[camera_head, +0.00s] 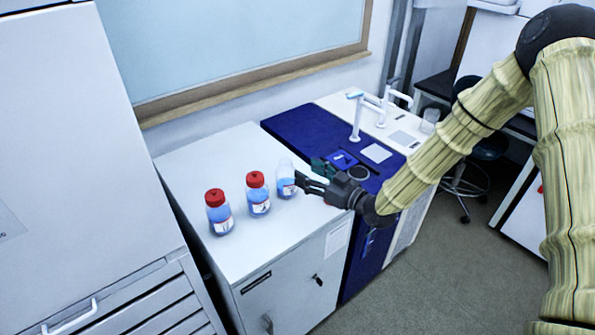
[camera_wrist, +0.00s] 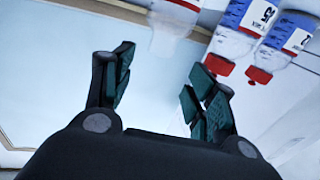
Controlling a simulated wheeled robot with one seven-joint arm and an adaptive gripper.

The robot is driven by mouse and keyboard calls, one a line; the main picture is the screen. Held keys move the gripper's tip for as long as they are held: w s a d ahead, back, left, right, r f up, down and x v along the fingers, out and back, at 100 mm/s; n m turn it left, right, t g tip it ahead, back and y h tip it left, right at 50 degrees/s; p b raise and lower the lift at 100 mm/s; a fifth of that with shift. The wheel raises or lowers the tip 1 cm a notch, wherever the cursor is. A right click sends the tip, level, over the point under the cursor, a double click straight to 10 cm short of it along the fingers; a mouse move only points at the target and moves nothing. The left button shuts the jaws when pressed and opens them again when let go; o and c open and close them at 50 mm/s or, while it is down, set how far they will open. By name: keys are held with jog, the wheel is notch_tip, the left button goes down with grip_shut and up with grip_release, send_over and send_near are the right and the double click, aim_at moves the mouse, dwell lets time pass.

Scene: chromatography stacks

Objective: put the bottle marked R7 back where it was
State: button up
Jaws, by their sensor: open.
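Three bottles with blue liquid and white labels stand upright in a row on a white cabinet top (camera_head: 262,243). The left bottle (camera_head: 218,212) and middle bottle (camera_head: 258,193) have red caps. The right bottle (camera_head: 286,179) has a clear top with no red cap visible. No label reads clearly as R7, so I cannot tell which bottle is R7. My gripper (camera_head: 306,177) is open, just right of the right bottle. In the wrist view my gripper (camera_wrist: 162,65) is open with nothing between its fingers; the uncapped bottle (camera_wrist: 172,18) lies beyond the tips.
A dark blue bench section (camera_head: 305,137) adjoins the cabinet, with a white tap fixture (camera_head: 357,112) and a small square plate (camera_head: 376,153). A framed board (camera_head: 240,50) hangs behind. The cabinet top's front is clear. A tall white cabinet (camera_head: 70,130) stands at left.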

jog(key=shift+b+v, duration=0.3)
jog(key=shift+v, duration=1.4)
